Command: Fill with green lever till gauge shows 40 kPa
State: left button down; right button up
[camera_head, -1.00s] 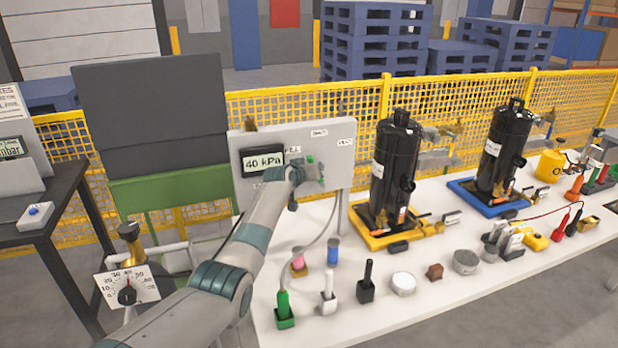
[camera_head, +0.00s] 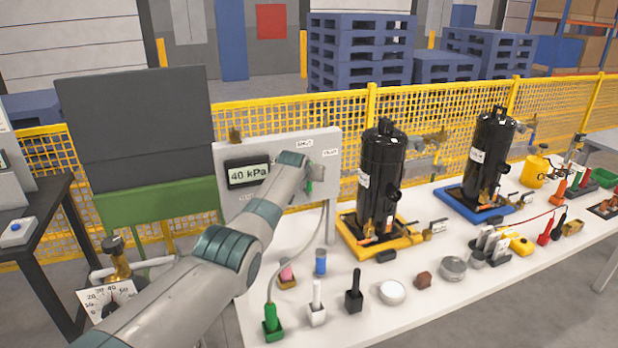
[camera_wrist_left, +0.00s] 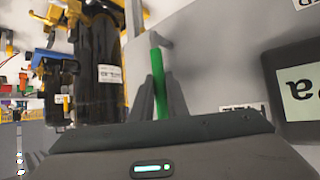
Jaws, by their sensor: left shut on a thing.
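The grey panel (camera_head: 325,150) stands at the back left of the white bench. Its display gauge (camera_head: 248,173) reads 40 kPa; part of it shows in the wrist view (camera_wrist_left: 300,97). The green lever (camera_head: 309,187) is on the panel's right part and points down in the head view. In the left wrist view the green lever (camera_wrist_left: 157,85) stands between the dark fingers of my left gripper (camera_wrist_left: 155,98), which is shut on it. My left forearm hides part of the panel and its lower labels. My right gripper is out of view.
Two black compressors, one on a yellow tray (camera_head: 347,236) and one on a blue tray (camera_head: 455,195), stand right of the panel. A green-based plug (camera_head: 271,322), a white one (camera_head: 317,304) and a black one (camera_head: 354,292) stand along the bench front. A yellow mesh fence (camera_head: 270,115) runs behind.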

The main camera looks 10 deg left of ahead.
pick_arm(q)
jog(key=c, duration=2)
grip_release()
jog(key=shift+s+r, duration=0.15)
jog(key=shift+r, duration=0.05)
jog(key=b+v, duration=0.3)
jog(key=v, duration=1.3)
jog(key=shift+s+r+b, duration=0.2)
jog(key=shift+s+b, duration=0.1)
jog(key=shift+s, duration=0.05)
jog(key=shift+f, duration=0.1)
